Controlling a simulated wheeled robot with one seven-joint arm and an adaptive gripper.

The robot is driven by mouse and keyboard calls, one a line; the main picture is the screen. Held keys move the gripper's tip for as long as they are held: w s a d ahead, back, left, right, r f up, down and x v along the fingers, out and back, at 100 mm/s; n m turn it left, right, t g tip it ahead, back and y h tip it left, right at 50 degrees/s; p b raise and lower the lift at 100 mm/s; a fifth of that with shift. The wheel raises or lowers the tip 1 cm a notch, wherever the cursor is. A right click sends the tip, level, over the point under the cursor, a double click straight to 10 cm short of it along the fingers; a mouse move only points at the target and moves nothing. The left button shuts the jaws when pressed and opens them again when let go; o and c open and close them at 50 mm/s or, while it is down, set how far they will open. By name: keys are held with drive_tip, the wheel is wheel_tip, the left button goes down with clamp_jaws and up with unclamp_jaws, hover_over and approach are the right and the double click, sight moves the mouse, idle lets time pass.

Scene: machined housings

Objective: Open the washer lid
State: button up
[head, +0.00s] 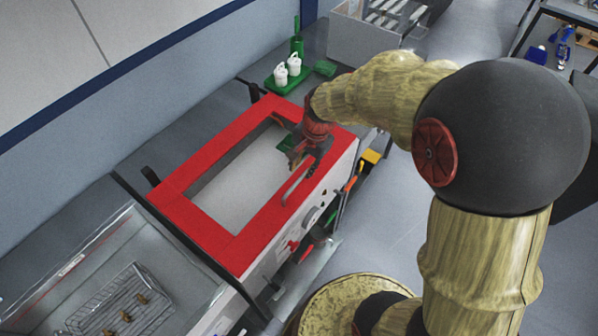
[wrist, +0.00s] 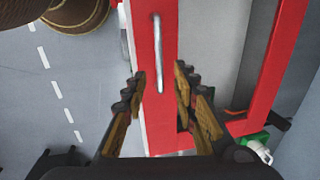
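The washer (head: 318,203) is a white box with a red-framed lid (head: 188,228) lying flat on top, apparently closed. A pale surface shows through the lid's large window. A silver bar handle (head: 297,184) sits on the lid's front strip; it also shows in the wrist view (wrist: 156,45), running lengthwise. My gripper (head: 298,165) is over the front strip near the handle's far end. In the wrist view my gripper (wrist: 159,82) is open and empty, its fingers on either side of the strip, with the handle's lower end between them in the picture. Contact cannot be told.
An open basin at left holds a wire basket (head: 122,305) with small brown parts. Dark upright bars (head: 160,205) stand between basin and washer. White containers (head: 287,70) stand on a green tray behind the washer. Knobs and coloured fittings line the washer's front.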

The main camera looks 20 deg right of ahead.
sight(298, 182)
drive_tip(key=f, duration=0.4)
drive_tip(key=w+a+f+b, duration=0.1)
drive_tip(key=f, duration=0.2)
drive_tip(key=shift+c, duration=0.3)
clamp_jaws()
idle(0.6)
